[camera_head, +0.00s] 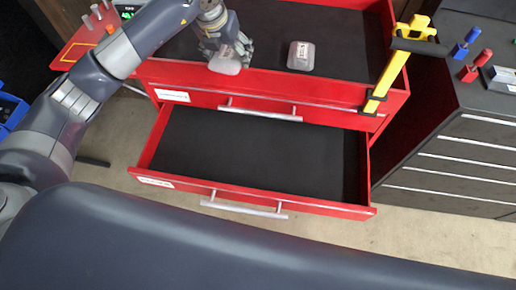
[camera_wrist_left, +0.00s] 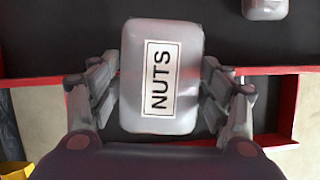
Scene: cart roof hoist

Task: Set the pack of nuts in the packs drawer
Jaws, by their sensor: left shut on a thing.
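The pack of nuts (camera_wrist_left: 160,78) is a grey, rounded block with a white NUTS label. My left gripper (camera_head: 226,52) is shut on it, with a finger on each side of the pack in the left wrist view. In the head view the pack (camera_head: 225,64) hangs at the front edge of the red cart's top. The open drawer (camera_head: 250,155), red with a black, empty floor, lies below and nearer. The text on its front label is too small to read. My right gripper is not in view.
A second grey pack (camera_head: 301,56) lies on the cart's black top. A yellow tool (camera_head: 390,75) hangs over the cart's right edge. A dark cabinet (camera_head: 460,150) with red and blue items stands at right. A shut drawer (camera_head: 262,106) sits above the open one.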

